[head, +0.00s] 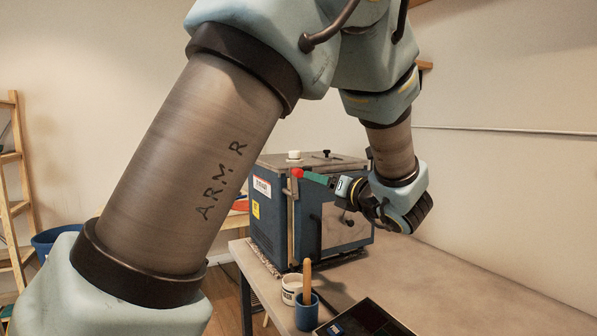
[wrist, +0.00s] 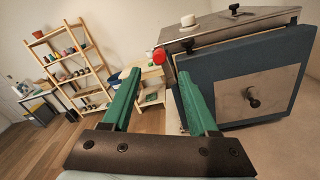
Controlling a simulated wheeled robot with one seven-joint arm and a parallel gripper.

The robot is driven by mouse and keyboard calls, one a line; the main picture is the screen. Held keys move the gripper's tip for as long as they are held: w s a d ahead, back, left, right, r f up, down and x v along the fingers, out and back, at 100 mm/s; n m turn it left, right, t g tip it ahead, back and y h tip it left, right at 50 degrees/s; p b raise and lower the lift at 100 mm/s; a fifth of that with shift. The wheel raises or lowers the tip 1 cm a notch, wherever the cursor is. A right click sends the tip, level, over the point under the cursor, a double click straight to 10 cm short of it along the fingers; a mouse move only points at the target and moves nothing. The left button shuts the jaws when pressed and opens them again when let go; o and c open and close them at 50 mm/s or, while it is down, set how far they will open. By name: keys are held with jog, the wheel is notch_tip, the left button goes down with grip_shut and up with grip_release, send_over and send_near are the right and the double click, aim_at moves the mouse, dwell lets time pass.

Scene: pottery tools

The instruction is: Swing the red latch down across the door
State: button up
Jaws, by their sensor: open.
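The red latch knob (head: 297,173) is at the top front left corner of a blue kiln, at the upper end of a narrow metal bar. The bar looks upright beside the door (head: 345,222), not across it. In the wrist view the red knob (wrist: 158,55) shows between and just beyond my green fingertips. My gripper (head: 312,178) is open, reaching in from the right with its fingertips close to the knob; it also shows in the wrist view (wrist: 157,78). I cannot tell whether a finger touches the knob. The door (wrist: 248,95) has a pale panel and a black handle.
The kiln's metal lid (wrist: 225,27) carries a white knob and a black knob. On the table (head: 430,285), a white jar (head: 291,284) and a blue cup (head: 306,316) with a wooden tool stand before the kiln. A shelf (wrist: 70,65) stands at the far left.

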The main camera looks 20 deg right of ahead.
aim_at(299, 174)
jog(key=p+x, duration=0.3)
jog(key=x, duration=0.7)
jog(key=shift+w+a+f, duration=0.1)
jog(key=shift+w+a, duration=0.05)
grip_shut()
jog(key=shift+a, duration=0.2)
dwell(0.9)
